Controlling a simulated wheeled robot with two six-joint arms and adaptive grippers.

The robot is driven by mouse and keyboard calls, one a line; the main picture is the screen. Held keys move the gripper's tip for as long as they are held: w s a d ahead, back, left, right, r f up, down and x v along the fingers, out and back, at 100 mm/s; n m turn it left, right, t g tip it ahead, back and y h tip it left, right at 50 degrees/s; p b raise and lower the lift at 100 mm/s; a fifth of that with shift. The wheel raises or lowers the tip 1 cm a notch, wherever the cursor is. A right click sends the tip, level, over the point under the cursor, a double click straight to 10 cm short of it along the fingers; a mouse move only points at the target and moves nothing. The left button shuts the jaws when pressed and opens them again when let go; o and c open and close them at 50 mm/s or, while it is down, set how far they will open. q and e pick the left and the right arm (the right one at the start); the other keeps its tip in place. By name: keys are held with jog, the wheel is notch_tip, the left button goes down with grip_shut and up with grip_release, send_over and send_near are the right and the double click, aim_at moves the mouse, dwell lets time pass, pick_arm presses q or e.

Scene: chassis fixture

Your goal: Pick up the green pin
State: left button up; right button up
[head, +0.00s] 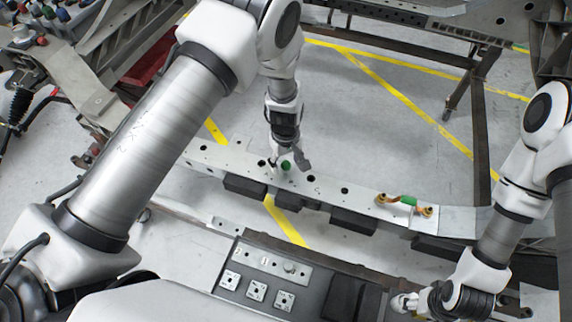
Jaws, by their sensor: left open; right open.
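The green pin (286,166) stands at the metal crossbeam (321,186), left of the beam's middle. My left gripper (289,163) points down around the green pin, with a finger to either side of it. It is open, and I cannot tell whether the fingers touch the pin. The pin's lower end is hard to make out. My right gripper (404,302) is open near the bottom, right of the dark fixture tray, and looks empty.
An orange link with a green middle (408,202) lies on the beam's right part. A dark tray (262,258) with several small metal plates sits in front. Steel frames (481,95) stand behind. Yellow lines (410,103) mark the open grey floor.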

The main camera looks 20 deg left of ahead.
pick_arm(q)
jog(key=shift+f, duration=0.5)
grip_shut()
jog(key=shift+r, duration=0.1)
jog(key=shift+r, duration=0.5)
notch_tip(320, 180, up, 9)
jog(key=shift+f+b, duration=0.1)
jog(key=shift+b, duration=0.7)
notch_tip(320, 180, up, 6)
jog(key=p, duration=0.6)
jog(key=shift+r, duration=0.25)
